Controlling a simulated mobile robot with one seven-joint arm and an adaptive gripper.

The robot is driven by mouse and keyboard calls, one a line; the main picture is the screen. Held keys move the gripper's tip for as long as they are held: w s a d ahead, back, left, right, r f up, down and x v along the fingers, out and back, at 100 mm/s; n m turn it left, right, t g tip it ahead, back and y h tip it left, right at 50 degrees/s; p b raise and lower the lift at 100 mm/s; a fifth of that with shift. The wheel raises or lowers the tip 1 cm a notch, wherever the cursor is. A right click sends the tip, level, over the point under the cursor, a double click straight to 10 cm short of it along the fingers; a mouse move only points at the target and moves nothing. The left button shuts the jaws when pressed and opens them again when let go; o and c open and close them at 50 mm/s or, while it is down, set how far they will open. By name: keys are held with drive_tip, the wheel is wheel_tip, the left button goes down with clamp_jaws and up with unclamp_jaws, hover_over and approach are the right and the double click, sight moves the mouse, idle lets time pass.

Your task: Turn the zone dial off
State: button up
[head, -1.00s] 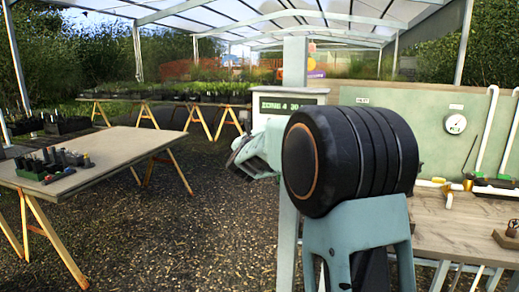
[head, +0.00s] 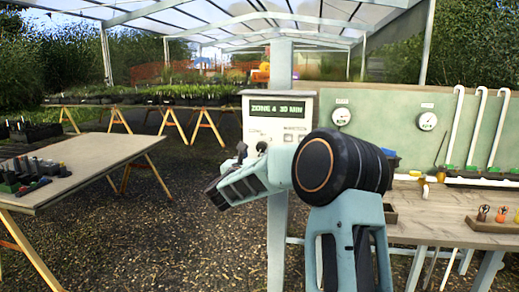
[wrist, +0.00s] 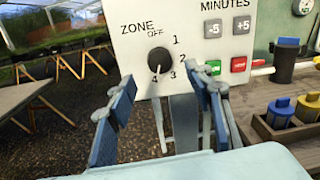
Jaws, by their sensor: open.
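The zone dial (wrist: 160,55) is a round dark knob on the white control panel (wrist: 190,30), with OFF printed above it and 1 to 4 around it. Its light mark points down toward the 4. The panel's green display (head: 278,108) appears to read zone 4, 30 min. My gripper (wrist: 162,78) is open and empty, its two blue fingers spread below and either side of the dial in the wrist view, apart from it. In the head view, my gripper (head: 240,152) is in front of the panel's lower left, and my arm hides part of the panel.
Minute buttons (wrist: 226,46) sit right of the dial. A table (head: 85,170) with small pots is at left. Gravel floor (head: 170,235) between them is open.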

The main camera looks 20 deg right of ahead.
sight(261, 148)
drive_tip(key=p+x, duration=0.1)
drive_tip(key=x, duration=0.6)
drive_tip(key=shift+w, duration=0.15)
drive_tip(key=c, duration=1.2)
drive_tip(key=shift+o, duration=0.2)
